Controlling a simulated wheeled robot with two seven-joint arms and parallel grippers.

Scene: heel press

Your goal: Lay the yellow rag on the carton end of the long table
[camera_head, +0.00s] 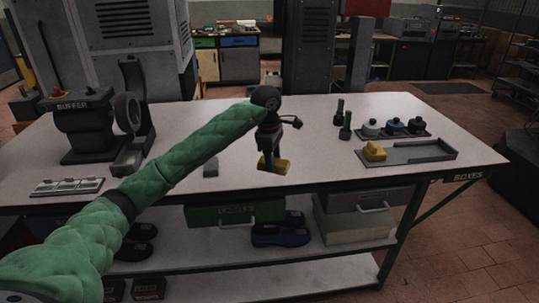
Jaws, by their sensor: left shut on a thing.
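The long table (310,125) has a pale top and runs across the view. Its right end carries a "BOXES" label (468,176) on the front edge, and a "BUFFER" machine (82,125) stands at its left end. My left gripper (271,154) points down over the middle of the table near the front edge. It is shut on a small yellow piece, which looks like the yellow rag (275,166). Whether the rag touches the tabletop I cannot tell. My right gripper is not in view.
A grey tray (425,153) at the right holds another yellow lump (375,150). Behind it are several capped jars on a dark rack (394,130) and two dark green bottles (346,126). A white tray (67,187) lies front left. Bare tabletop lies between gripper and grey tray.

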